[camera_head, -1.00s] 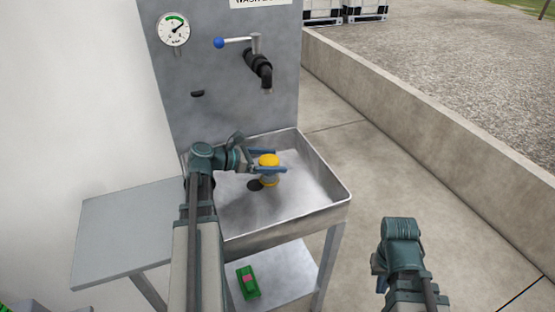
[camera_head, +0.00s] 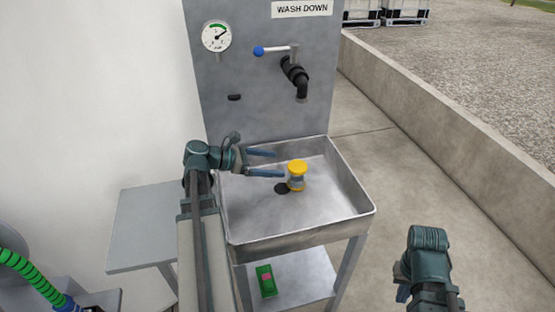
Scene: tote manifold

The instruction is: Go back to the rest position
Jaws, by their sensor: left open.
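My left gripper (camera_head: 264,163) is open and empty over the left part of the metal sink (camera_head: 365,207). Its two blue fingers point right, toward a yellow-capped item (camera_head: 297,176) standing upright in the basin beside the dark drain. The fingers are apart from that item, with a small gap between. My right arm (camera_head: 428,262) is at the lower right, clear of the sink; its fingers are mostly hidden, so whether they are open cannot be seen.
A grey panel behind the sink carries a gauge (camera_head: 216,36), a black tap (camera_head: 295,75) and a blue-knobbed lever (camera_head: 259,51). A grey side shelf (camera_head: 140,228) adjoins at left. A green item (camera_head: 265,281) lies on the lower shelf (camera_head: 305,272). A low concrete wall (camera_head: 450,130) runs at right.

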